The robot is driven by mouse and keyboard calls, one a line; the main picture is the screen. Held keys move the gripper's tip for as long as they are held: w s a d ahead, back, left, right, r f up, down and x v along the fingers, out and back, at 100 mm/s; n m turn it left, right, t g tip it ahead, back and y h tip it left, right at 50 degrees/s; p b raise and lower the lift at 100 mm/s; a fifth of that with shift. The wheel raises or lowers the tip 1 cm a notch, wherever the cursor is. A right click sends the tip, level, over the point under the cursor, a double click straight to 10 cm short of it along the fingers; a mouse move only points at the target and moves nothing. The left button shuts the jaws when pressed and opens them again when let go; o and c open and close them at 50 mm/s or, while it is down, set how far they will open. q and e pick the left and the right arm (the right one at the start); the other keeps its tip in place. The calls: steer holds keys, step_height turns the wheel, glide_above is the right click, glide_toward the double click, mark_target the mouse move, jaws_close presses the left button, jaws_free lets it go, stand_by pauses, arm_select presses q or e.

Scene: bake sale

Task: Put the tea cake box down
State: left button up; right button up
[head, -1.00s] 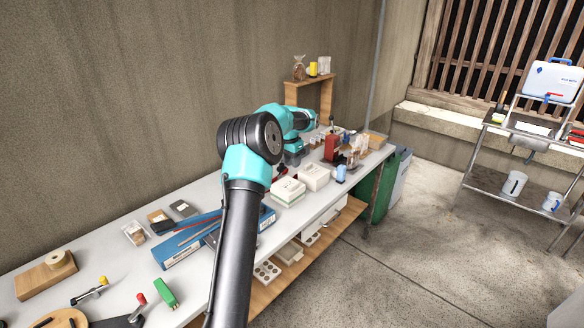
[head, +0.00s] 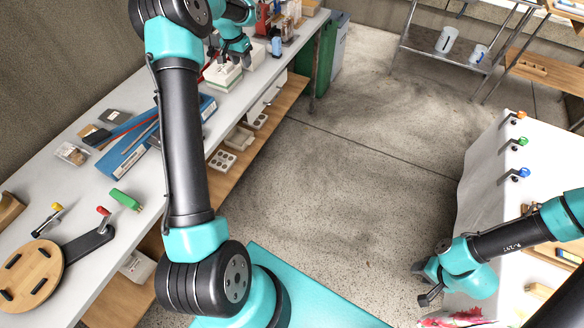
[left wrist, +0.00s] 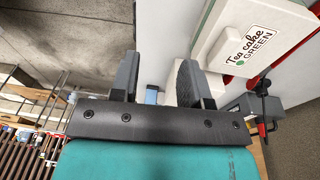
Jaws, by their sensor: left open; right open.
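The tea cake box (left wrist: 232,38), pale with a "Tea cake GREEN" label, lies to the right of my left fingers in the left wrist view. In the head view a pale box with a green lower edge (head: 222,77) sits on the left table, just in front of my left gripper (head: 238,48). My left gripper is open, with no box between its fingers (left wrist: 158,82); one finger is close to the box, and I cannot tell if they touch. My right gripper (head: 428,284) is open at the lower right, near the right-hand table, far from the box.
A second pale box (head: 254,54) and a blue bottle (head: 276,46) stand close to my left gripper. A blue flat box (head: 130,150) with long rods lies nearer on the table. A round wooden board (head: 32,272) is at lower left.

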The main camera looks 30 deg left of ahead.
arm_select(q)
steer(key=s+d+f+h, duration=0.1)
steer(key=s+d+f, duration=0.2)
steer(key=d+f, duration=0.75)
steer(key=s+d+f+h, duration=0.1)
steer(key=s+d+f, duration=0.2)
steer(key=d+f, duration=0.75)
steer(key=s+d+f, duration=0.1)
steer(key=s+d, duration=0.8)
steer(key=s, duration=0.2)
steer(key=s+d+f+n+h, duration=0.1)
steer(key=s+d+f, duration=0.1)
steer(key=s+d, duration=0.8)
steer(key=shift+s+f+g, duration=0.3)
steer(key=shift+s+g, duration=0.1)
steer(key=shift+s, duration=0.15)
